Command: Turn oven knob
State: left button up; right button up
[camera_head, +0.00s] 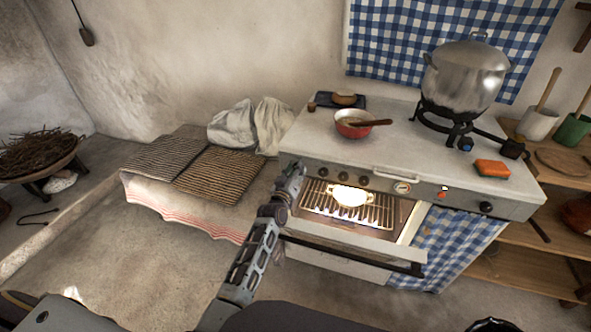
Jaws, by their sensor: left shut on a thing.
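The oven (350,235) is built into the pale stove unit, and its front panel carries a row of dark knobs (343,176). My left gripper (297,168) is at the left end of that panel, shut on the leftmost oven knob, which it mostly hides. The knob's exact angle cannot be seen. The oven inside is lit, and a bright white dish (348,195) sits on its rack. The oven door (345,240) is below the opening, with a dark handle bar. My right gripper is not in view.
A low bench (140,190) with woven mats stands left. Wooden shelves (530,235) stand right.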

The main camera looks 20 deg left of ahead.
pick_arm(q)
jog(key=shift+a+f+n+p, duration=0.1)
jog(key=shift+n+p, duration=0.7)
jog(key=shift+n, duration=1.7)
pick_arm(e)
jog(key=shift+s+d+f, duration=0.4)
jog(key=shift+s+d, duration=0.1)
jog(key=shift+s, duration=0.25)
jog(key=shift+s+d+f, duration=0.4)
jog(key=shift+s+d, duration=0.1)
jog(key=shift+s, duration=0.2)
pick_arm(q)
jog(key=o, duration=1)
jog(key=shift+o, duration=0.2)
